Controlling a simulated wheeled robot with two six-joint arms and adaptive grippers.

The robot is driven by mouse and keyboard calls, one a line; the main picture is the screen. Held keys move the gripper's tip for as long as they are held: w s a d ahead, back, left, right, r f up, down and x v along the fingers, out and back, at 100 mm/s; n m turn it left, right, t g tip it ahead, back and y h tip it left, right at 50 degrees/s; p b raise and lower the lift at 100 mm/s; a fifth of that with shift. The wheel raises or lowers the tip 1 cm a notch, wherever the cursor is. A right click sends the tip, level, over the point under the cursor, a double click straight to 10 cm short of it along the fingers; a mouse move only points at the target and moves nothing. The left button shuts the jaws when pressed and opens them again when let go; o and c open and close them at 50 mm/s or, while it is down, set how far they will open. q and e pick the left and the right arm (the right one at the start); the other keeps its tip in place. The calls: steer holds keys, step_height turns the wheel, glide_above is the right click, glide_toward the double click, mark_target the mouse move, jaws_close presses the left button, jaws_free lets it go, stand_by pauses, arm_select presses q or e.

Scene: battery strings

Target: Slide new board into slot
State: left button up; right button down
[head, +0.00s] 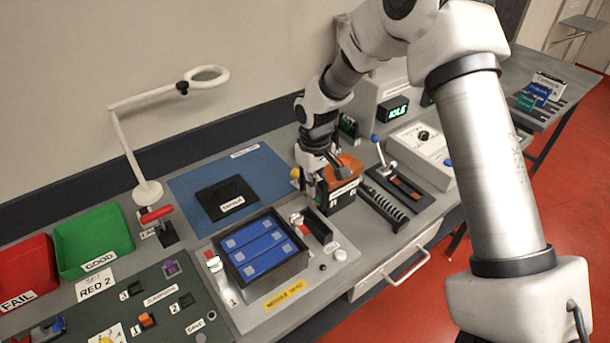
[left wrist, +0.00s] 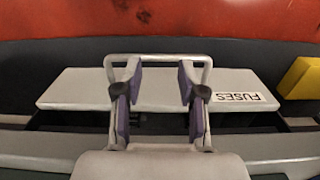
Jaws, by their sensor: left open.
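My right gripper (head: 322,192) is over the bench in the head view, pointing down at a dark box (head: 343,196) with white labels. An orange piece (head: 348,166) shows right beside its fingers. The fingers are small and partly hidden, so I cannot tell whether they hold anything. My left gripper (left wrist: 158,98) shows in the left wrist view, open, its purple-padded fingers apart over a pale drawer labelled FUSES (left wrist: 232,97). The drawer's handle (left wrist: 158,58) shows behind the fingertips; I cannot tell whether they touch. Small coloured boards (head: 538,93) stand on a rack at far right.
A black tray with blue modules (head: 262,247) stands at front centre. A blue mat (head: 187,185) with a black pad lies behind it. Green (head: 92,236) and red bins (head: 25,270) are at left. A ring lamp (head: 208,77) rises behind. A lever unit (head: 388,168) stands right of my right gripper.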

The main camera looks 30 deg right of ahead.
mark_target(319, 199)
steer(key=s, duration=0.1)
steer(key=s+r, duration=0.1)
steer(key=shift+s+d+r, duration=0.1)
steer(key=shift+s, duration=0.25)
steer(key=shift+s+r, duration=0.1)
steer(key=shift+s, duration=0.05)
steer(key=shift+w+a+p, duration=0.2)
steer(key=shift+p, duration=0.15)
step_height(319, 199, down, 5)
steer(key=b, duration=0.2)
steer(key=shift+w+d+f+b, duration=0.1)
steer(key=shift+w+f+b, duration=0.1)
steer(key=shift+b, duration=0.2)
arm_select(q)
steer(key=shift+s+a+f, duration=0.1)
steer(key=shift+s+f, duration=0.2)
steer(key=shift+f, duration=0.25)
steer(key=shift+s+f, duration=0.25)
steer(key=shift+f, duration=0.3)
arm_select(e)
steer(key=shift+w+f, duration=0.2)
steer(key=shift+f, duration=0.4)
arm_select(q)
steer(key=shift+s, duration=0.1)
arm_select(e)
steer(key=shift+s+r, duration=0.1)
steer(key=shift+s, duration=0.05)
